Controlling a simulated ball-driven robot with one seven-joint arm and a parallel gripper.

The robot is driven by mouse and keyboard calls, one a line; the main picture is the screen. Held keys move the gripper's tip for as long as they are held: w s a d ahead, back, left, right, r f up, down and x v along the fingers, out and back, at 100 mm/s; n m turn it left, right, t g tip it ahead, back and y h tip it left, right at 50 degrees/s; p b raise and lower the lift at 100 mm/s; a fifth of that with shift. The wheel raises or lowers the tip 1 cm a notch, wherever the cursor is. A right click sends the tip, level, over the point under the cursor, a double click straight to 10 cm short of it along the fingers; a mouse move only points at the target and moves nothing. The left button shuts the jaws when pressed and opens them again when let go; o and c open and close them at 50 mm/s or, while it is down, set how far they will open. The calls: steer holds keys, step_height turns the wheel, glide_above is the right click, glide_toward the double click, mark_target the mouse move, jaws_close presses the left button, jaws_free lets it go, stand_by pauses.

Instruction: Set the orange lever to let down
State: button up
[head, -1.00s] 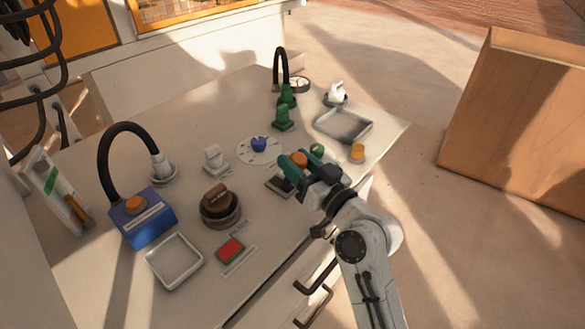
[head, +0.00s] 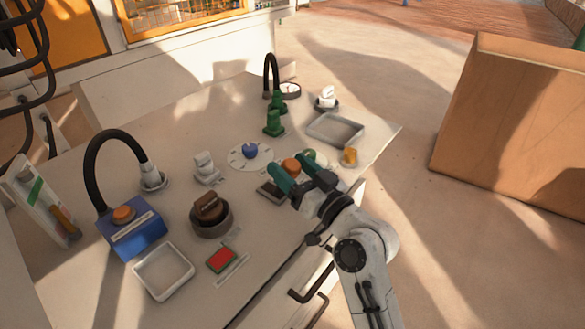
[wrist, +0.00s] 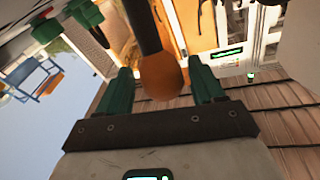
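The orange lever shows as a round orange knob (head: 291,166) at the front right part of the worktop. In the wrist view the knob (wrist: 160,76) sits on a dark rod that comes from the top of the picture. My gripper (head: 289,169) is open, with one teal finger on each side of the knob. In the wrist view the fingers (wrist: 163,88) stand apart, and a gap shows between the knob and each finger. The lever's dark base (head: 268,191) is partly hidden behind the gripper.
A blue dial (head: 250,151) lies left of the lever.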

steer(key=v, duration=1)
steer(key=shift+s+d, duration=0.2)
steer(key=shift+s, duration=0.15)
steer(key=shift+f, duration=0.1)
